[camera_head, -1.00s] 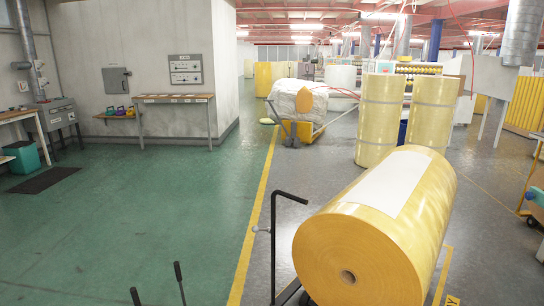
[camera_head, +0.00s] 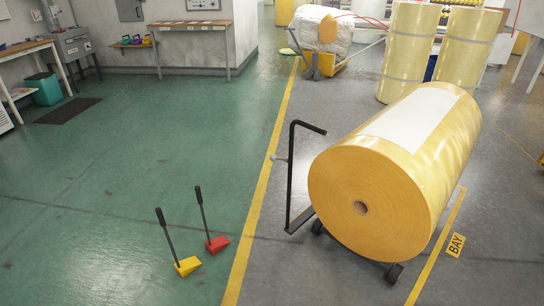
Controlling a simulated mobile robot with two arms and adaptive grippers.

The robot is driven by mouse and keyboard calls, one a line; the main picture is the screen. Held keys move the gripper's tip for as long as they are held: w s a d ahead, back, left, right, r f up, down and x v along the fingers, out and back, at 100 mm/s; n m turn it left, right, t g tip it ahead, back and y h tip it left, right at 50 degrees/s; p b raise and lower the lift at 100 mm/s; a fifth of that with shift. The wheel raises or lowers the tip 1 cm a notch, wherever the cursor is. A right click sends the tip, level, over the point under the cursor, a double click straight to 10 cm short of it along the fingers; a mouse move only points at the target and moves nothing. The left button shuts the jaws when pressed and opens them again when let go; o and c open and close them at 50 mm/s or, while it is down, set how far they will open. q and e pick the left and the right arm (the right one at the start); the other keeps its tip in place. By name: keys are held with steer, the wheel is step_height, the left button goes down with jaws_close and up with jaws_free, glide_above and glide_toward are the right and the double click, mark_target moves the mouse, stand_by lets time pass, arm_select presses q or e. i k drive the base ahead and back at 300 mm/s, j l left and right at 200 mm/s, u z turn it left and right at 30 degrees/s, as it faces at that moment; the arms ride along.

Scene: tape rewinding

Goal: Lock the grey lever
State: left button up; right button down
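The cart carries a large yellow roll (camera_head: 385,175) with a white sheet on top. Neither of my grippers is in view.
A yellow wedge (camera_head: 187,266) and a red wedge (camera_head: 217,244), each with a black stick handle, stand on the green floor left of the yellow line (camera_head: 262,190). Tall yellow rolls (camera_head: 409,52) stand behind. The green floor at left is mostly clear.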

mark_target(273, 158)
steer(key=i+j+z, duration=0.35)
steer(key=i+j, duration=0.15)
steer(key=i, duration=0.3)
steer(key=i+j+z, duration=0.35)
steer(key=i+j, duration=0.35)
